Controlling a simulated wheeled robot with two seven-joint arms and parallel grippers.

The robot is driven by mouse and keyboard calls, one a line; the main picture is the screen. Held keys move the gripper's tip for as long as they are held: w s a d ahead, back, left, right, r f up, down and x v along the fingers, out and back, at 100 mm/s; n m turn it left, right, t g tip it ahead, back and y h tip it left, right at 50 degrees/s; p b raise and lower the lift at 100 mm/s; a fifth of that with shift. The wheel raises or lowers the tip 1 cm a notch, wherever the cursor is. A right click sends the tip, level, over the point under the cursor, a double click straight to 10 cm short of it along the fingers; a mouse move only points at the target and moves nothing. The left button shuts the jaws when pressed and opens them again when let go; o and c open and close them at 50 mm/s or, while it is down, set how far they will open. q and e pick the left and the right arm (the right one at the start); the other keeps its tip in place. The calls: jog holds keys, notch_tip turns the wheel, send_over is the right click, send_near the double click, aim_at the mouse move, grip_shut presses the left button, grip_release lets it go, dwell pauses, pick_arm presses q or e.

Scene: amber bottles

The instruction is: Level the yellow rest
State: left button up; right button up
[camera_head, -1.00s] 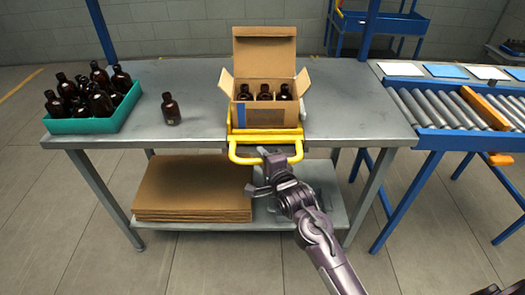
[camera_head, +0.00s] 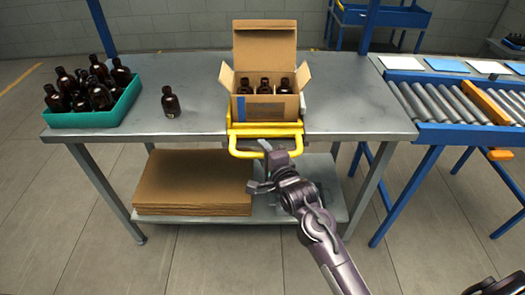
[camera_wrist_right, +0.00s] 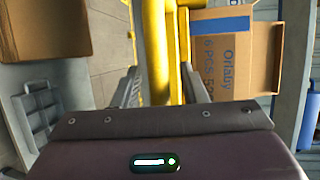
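The yellow rest (camera_head: 265,132) sits at the front edge of the grey table, with its looped handle jutting out over the edge. An open cardboard box (camera_head: 290,105) with brown bottles stands on it. Whether the rest is level cannot be told. My right gripper (camera_head: 262,165) is at the handle's front bar, its fingers spread apart. In the right wrist view, yellow bars (camera_wrist_right: 155,60) run between the two fingers (camera_wrist_right: 162,85), with gaps visible beside them. The box's printed side (camera_wrist_right: 235,65) is to the right there. My left gripper is not in view.
A teal tray (camera_head: 92,119) of brown bottles stands at the table's left. One bottle (camera_head: 170,102) stands alone beside it. Flat cardboard (camera_head: 190,185) lies on the lower shelf. A roller conveyor (camera_head: 430,103) is at the right. The table right of the box is clear.

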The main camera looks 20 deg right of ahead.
jog(key=v, duration=0.6)
jog(key=shift+s, duration=0.35)
